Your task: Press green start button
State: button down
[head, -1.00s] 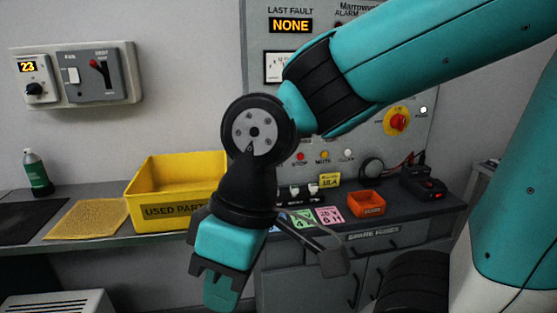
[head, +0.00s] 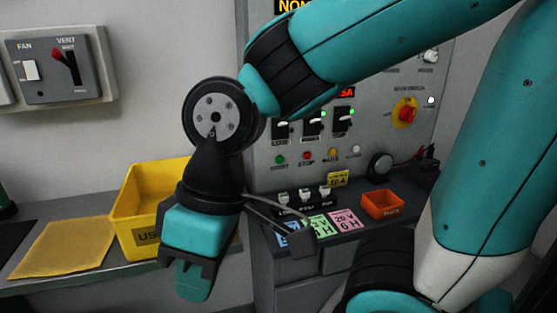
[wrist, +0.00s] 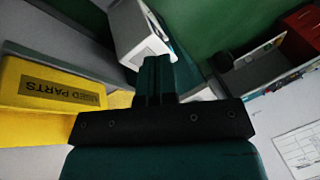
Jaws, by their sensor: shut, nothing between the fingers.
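The green start button (head: 280,160) is a small round green button on the grey control panel (head: 262,182). It sits at the left end of a row with a red stop button (head: 307,156), a yellow one (head: 333,153) and a pale one (head: 355,151). My gripper (head: 192,284) points down, shut and empty, in front of the yellow bin, left of and lower than the green button. In the wrist view my gripper (wrist: 155,72) is also shut, its fingers together. The green button does not show there.
A yellow used parts bin (head: 122,212) stands on the shelf beside my gripper. An orange box (head: 381,204) and coloured cards (head: 345,219) lie on the panel's ledge. A red-yellow emergency knob (head: 405,112) is at right. A fan and vent box (head: 84,88) hangs on the left wall.

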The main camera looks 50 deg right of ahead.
aim_at(280, 160)
jog(key=w+d+r+m+t+y+p, duration=0.1)
jog(key=w+d+m+t+y+p, duration=0.2)
jog(key=w+p, duration=0.5)
jog(key=w+d+f+m+t+h+p, duration=0.1)
jog(key=w+d+f+m+t+p, duration=0.25)
jog(key=w+d+m, duration=0.75)
jog(key=s+d+f+m+t+h+p, duration=0.1)
jog(key=d+f+m+h+p, duration=0.1)
jog(key=d, duration=0.6)
jog(key=s+d+f+m+t+h+p, duration=0.1)
jog(key=d+f+m+h+p, duration=0.1)
jog(key=d+m, duration=0.3)
jog(key=s+d+f+m+t+h+p, duration=0.1)
jog(key=d+f+m+h+p, duration=0.2)
jog(key=d, duration=0.8)
jog(key=shift+s+f+h, duration=0.25)
jog(key=shift+f+h, duration=0.15)
jog(key=shift+f, duration=0.3)
jog(key=shift+w, duration=0.1)
jog(key=shift+w+d+p, duration=0.35)
jog(key=shift+w+d, duration=0.4)
jog(key=shift+w, duration=0.5)
jog(key=shift+w+d+p, duration=0.35)
jog(key=shift+w+d, duration=0.4)
jog(key=shift+w, duration=0.45)
jog(key=shift+w+d+p, duration=0.35)
jog(key=shift+w+d, duration=0.4)
jog(key=shift+w, duration=0.5)
